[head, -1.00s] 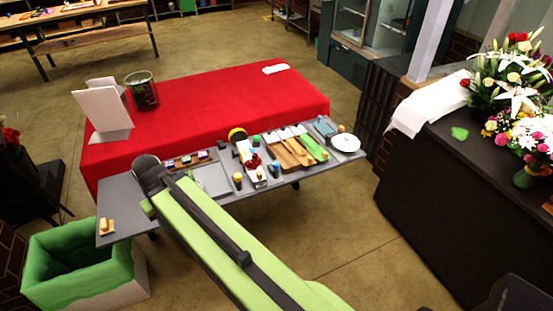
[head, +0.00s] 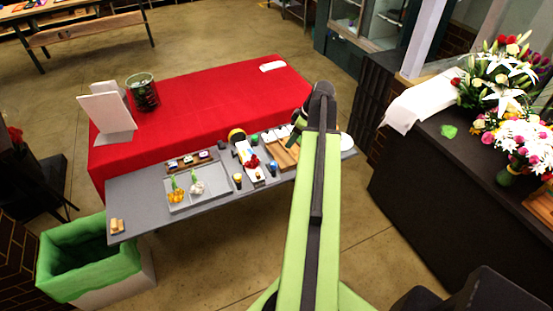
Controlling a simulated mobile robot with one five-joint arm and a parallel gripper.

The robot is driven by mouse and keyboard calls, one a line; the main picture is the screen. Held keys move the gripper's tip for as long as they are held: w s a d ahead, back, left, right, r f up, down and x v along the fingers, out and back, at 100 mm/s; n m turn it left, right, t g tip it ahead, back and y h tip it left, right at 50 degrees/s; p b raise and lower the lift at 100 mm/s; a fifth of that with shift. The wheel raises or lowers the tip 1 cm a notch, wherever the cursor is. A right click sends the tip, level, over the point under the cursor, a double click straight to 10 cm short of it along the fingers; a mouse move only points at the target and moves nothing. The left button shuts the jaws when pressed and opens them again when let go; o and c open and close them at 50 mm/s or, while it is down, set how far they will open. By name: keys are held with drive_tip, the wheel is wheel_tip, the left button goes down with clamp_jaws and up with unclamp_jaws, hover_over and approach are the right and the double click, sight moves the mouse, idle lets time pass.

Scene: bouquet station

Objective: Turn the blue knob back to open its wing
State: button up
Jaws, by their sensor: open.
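A small dark upright piece with a blue top (head: 272,168) stands at the front edge of the grey table, right of the middle. It may be the blue knob, but it is too small to be sure, and I cannot make out a wing. My gripper (head: 294,134) is open, over the right part of the table beside the wooden pieces. It is apart from the blue-topped piece, to its right and farther back. My arm hides part of the table's right end, where a teal-grey object stood in the earlier view.
The grey table (head: 140,193) holds a tray (head: 215,185) with yellow and white flowers, a dark rack (head: 187,162), a yellow-topped piece (head: 238,179) and wooden pieces (head: 283,155). A red table (head: 200,100) stands behind. A green-lined bin (head: 90,257) is at left.

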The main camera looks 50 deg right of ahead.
sight(275, 164)
drive_tip(key=b+x, duration=1.6)
drive_tip(key=x, duration=0.1)
drive_tip(key=shift+f, duration=0.35)
